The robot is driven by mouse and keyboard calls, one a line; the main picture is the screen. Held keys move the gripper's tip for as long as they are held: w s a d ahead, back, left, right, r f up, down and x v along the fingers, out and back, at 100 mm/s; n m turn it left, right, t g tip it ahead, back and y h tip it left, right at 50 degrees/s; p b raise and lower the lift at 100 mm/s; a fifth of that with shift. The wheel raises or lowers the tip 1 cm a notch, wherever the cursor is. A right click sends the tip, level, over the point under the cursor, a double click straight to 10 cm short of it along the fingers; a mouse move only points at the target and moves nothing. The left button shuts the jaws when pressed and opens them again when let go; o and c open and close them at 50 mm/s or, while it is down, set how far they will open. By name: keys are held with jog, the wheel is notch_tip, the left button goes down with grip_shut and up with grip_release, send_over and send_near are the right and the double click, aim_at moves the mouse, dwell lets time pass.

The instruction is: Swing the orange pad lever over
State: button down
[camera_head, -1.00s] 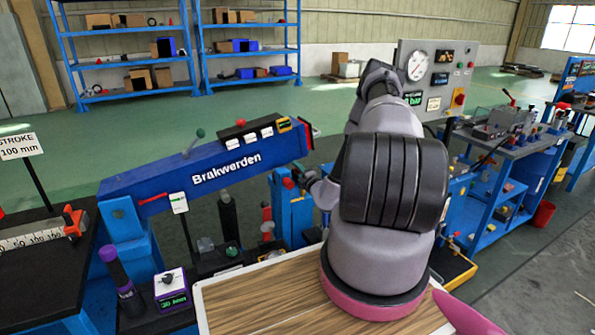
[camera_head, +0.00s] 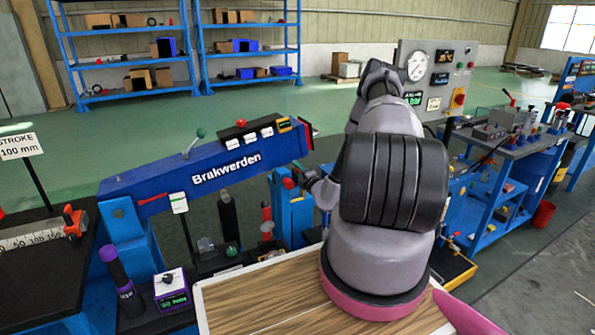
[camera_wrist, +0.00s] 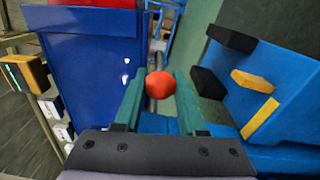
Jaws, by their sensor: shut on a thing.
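In the wrist view a red-orange ball knob (camera_wrist: 159,86), which I take as the end of the orange pad lever, sits between the two green fingers of my gripper (camera_wrist: 160,78). The fingers are shut on it. The rest of the lever is hidden below the knob. In the head view a small red knob (camera_head: 288,183) shows beside my gripper (camera_head: 303,178), at the right end of the blue Brakwerden beam. My arm hides much of the gripper there.
The blue Brakwerden beam (camera_head: 225,165) slopes up to the right, close to my gripper. A blue block with yellow and black bars (camera_wrist: 265,85) stands right of the fingers. A wooden-topped table (camera_head: 265,298) is in front. A workbench (camera_head: 500,150) stands at right.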

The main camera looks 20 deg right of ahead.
jog(key=shift+d+r+n+y, duration=0.15)
jog(key=shift+d+n+y, duration=0.55)
jog(key=shift+y, duration=0.5)
jog(key=shift+d+n+g+y, duration=0.4)
jog(key=shift+n+g+y, duration=0.15)
jog(key=shift+y, duration=0.4)
jog(key=shift+d+n+g+y, duration=0.4)
jog(key=shift+n+y, duration=0.25)
jog(key=shift+y, duration=0.3)
jog(key=shift+c, duration=2.4)
grip_release()
jog(key=v, duration=1)
jog(key=shift+s, duration=0.35)
jog(key=shift+r, duration=0.1)
